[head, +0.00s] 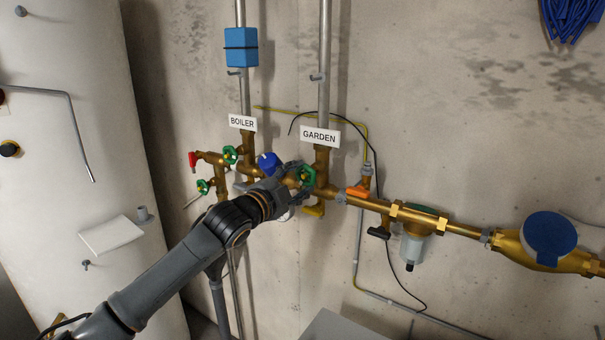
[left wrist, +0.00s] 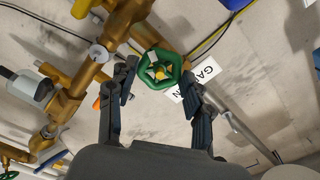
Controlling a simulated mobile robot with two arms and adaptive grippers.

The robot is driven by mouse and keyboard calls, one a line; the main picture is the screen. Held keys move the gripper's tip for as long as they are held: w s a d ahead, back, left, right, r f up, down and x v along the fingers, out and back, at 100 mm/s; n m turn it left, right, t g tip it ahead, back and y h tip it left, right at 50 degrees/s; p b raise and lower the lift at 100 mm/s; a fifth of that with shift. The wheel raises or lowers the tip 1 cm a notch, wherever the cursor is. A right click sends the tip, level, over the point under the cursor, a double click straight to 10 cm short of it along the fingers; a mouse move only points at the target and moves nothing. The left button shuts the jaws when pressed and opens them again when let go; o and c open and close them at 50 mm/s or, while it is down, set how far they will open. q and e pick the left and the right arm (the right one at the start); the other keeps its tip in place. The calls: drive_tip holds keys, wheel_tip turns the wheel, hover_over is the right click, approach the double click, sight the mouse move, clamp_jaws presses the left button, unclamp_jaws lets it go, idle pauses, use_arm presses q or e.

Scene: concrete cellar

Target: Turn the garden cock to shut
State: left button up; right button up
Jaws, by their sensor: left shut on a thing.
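The garden cock has a green handwheel (head: 309,177) on the brass pipework below the white GARDEN sign (head: 320,136). In the left wrist view the green wheel (left wrist: 159,68) sits between my fingertips, with the sign partly hidden behind a finger. My left gripper (head: 299,178) reaches the wheel from the left, its fingers shut on the wheel from both sides. In the head view my gripper and arm hide part of the valve body. My right gripper is in neither view.
An orange lever (head: 358,192), a filter (head: 412,245) and a blue-lidded meter (head: 549,234) stand right.

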use_arm(q)
drive_tip(key=shift+r+m+p, duration=0.15)
drive_tip(key=shift+m+p, duration=0.4)
drive_tip(key=shift+m, duration=0.15)
drive_tip(key=shift+m+p, duration=0.55)
drive_tip(key=shift+m, duration=0.55)
drive_tip(key=shift+f+m, duration=0.2)
drive_tip(key=shift+m, duration=0.3)
drive_tip(key=shift+r+m+p, duration=0.2)
drive_tip(key=shift+m+p, duration=0.6)
drive_tip(key=shift+m, duration=0.4)
drive_tip(key=shift+f+m, duration=0.2)
drive_tip(key=shift+m, duration=0.9)
